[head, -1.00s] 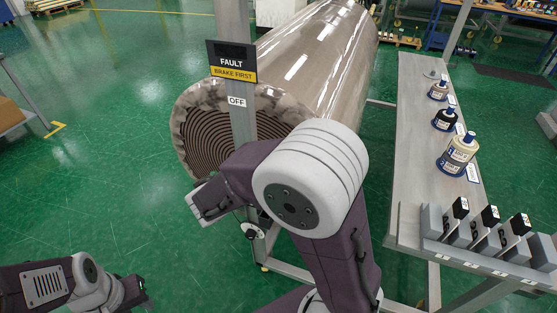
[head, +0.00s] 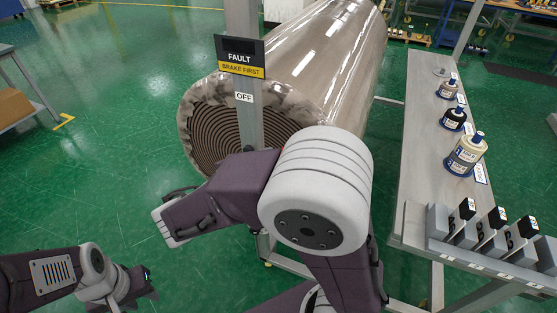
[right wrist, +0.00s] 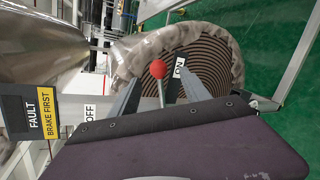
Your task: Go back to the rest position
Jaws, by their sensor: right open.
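My right arm crosses the middle of the head view, its wrist end left of the post and in front of the wrapped roll (head: 330,75). My right gripper (right wrist: 161,66) shows in the right wrist view with its two grey fingers apart. A red ball knob (right wrist: 158,69) appears between the fingers in that view, beside an ON label (right wrist: 179,67); no contact is visible. My left gripper (head: 143,283) is low at the left in the head view, over the floor. Its fingers are too unclear to read.
A post carries a FAULT / BRAKE FIRST sign (head: 240,57) and an OFF label (head: 244,97). A grey bench (head: 418,150) at the right holds several bottles and a row of grey blocks (head: 490,235). Green floor is open at the left.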

